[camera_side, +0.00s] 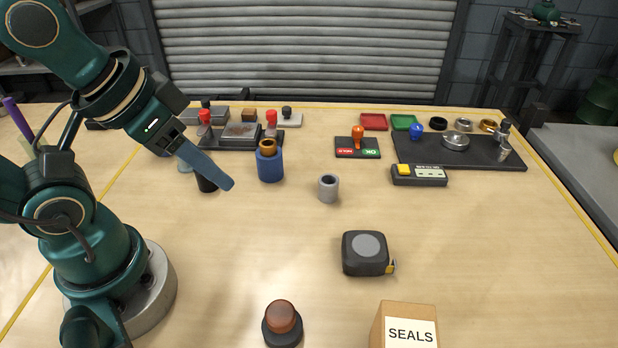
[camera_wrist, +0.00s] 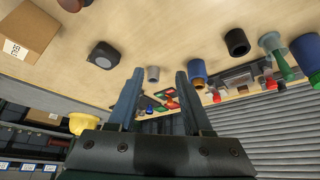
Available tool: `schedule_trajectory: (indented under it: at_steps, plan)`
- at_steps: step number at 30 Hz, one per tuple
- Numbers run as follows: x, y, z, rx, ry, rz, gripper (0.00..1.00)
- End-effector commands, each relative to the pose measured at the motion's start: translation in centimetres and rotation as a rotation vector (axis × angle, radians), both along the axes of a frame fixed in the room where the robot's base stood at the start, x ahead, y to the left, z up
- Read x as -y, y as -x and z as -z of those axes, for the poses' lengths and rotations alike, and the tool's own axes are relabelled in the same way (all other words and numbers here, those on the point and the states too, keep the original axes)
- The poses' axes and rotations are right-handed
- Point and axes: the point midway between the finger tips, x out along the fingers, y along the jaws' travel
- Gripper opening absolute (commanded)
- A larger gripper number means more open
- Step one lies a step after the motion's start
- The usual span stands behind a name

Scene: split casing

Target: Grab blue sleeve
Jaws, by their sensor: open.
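The blue sleeve (camera_side: 271,169) stands upright on the bench in the side view, with a bronze ring or bushing (camera_side: 267,147) at its top. It also shows in the wrist view (camera_wrist: 197,69), just right of the right fingertip and farther off. My gripper (camera_side: 228,185) is raised above the bench, left of the sleeve in the side view, tilted down to the right. In the wrist view my gripper (camera_wrist: 160,72) has its two fingers spread apart with nothing between them. It is apart from the sleeve.
A black cylinder (camera_side: 206,184) stands beneath the fingers. A grey ring-shaped cylinder (camera_side: 328,188) stands right of the sleeve. A grey fixture with red knobs (camera_side: 241,135) is behind it. A tape measure (camera_side: 366,253) and a SEALS box (camera_side: 405,325) are nearer the front.

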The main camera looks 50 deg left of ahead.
Motion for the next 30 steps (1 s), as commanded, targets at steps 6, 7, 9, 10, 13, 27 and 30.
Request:
schedule_trajectory:
  at_steps: [6, 7, 9, 10, 13, 27, 30]
  plan:
    - [0.0, 0.0, 0.0, 0.000, 0.000, 0.000, 1.00]
    - [0.0, 0.0, 0.0, 0.000, 0.000, 0.000, 1.00]
    - [0.0, 0.0, 0.0, 0.000, 0.000, 0.000, 1.00]
    - [0.0, 0.0, 0.0, 0.000, 0.000, 0.000, 1.00]
    - [0.0, 0.1, 0.0, -0.002, -0.006, 0.008, 1.00]
    - [-8.3, -0.7, 1.4, -0.280, -0.579, 0.319, 1.00]
    - [-10.2, -1.8, 1.7, -0.384, -0.737, 0.439, 1.00]
